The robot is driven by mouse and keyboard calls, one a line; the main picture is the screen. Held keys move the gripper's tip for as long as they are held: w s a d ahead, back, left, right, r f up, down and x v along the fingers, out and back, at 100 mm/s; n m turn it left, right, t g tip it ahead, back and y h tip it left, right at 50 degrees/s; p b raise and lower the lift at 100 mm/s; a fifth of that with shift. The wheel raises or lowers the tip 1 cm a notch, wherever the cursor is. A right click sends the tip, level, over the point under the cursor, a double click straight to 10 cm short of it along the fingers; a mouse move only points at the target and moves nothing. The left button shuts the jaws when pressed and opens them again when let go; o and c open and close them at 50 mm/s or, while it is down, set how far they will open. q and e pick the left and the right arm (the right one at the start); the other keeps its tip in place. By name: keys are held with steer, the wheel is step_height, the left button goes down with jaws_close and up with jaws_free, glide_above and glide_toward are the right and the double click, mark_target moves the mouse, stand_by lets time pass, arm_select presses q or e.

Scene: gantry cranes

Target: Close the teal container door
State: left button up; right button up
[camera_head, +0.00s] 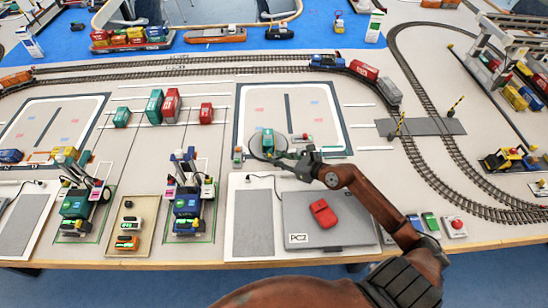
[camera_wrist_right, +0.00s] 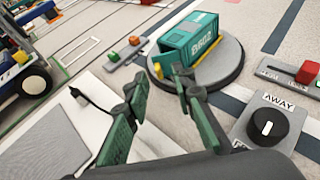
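A small teal container (camera_head: 267,139) sits on a round grey turntable (camera_head: 254,150) near the middle of the table. In the right wrist view the container (camera_wrist_right: 192,38) has white lettering on its side and a yellow strip along its lower edge, and the turntable (camera_wrist_right: 228,72) shows around it. My right gripper (camera_head: 287,156) is just right of the container. In the right wrist view its dark green fingers (camera_wrist_right: 154,82) are apart with nothing between them, the right fingertip close to the container's near end. My left gripper is not in view.
A black AWAY knob (camera_wrist_right: 267,122) and a red-handled slider (camera_wrist_right: 307,73) stand by the turntable. A laptop (camera_head: 335,220) with a red object (camera_head: 323,213) lies under my right arm. Toy cranes (camera_head: 187,190) stand at left; rail tracks (camera_head: 440,165) run at right.

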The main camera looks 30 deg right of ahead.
steer(key=shift+x, duration=0.75)
steer(key=shift+c, duration=0.4)
steer(key=shift+a, duration=0.1)
jaws_close()
